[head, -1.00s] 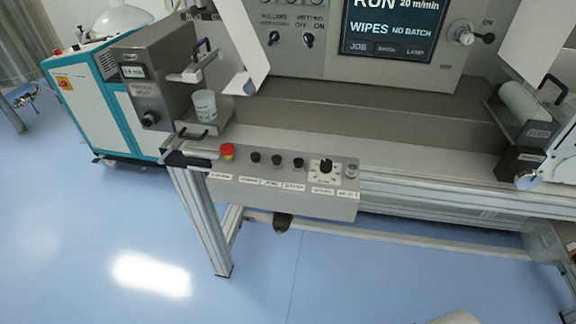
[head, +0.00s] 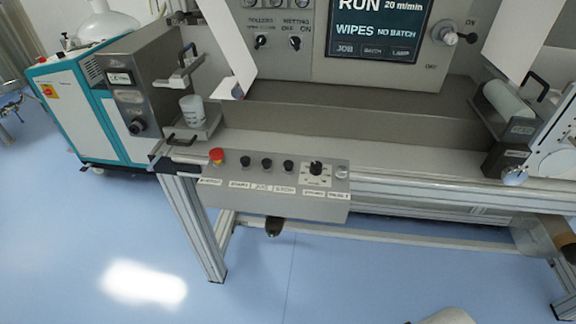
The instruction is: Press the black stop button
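A grey control box (head: 310,207) is mounted on the front rail of the machine. On its top sit a red mushroom button (head: 217,155) at the left, then a row of three black buttons: the left one (head: 245,161), the middle one (head: 267,164) and the right one (head: 288,167). A black rotary knob (head: 316,168) on a white plate stands further right. White labels line the box's front edge, but their text is too blurred to tell which button is stop. My gripper is not in view.
A teal and white cabinet (head: 85,110) is at the left. The blue floor (head: 110,235) in front is mostly clear.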

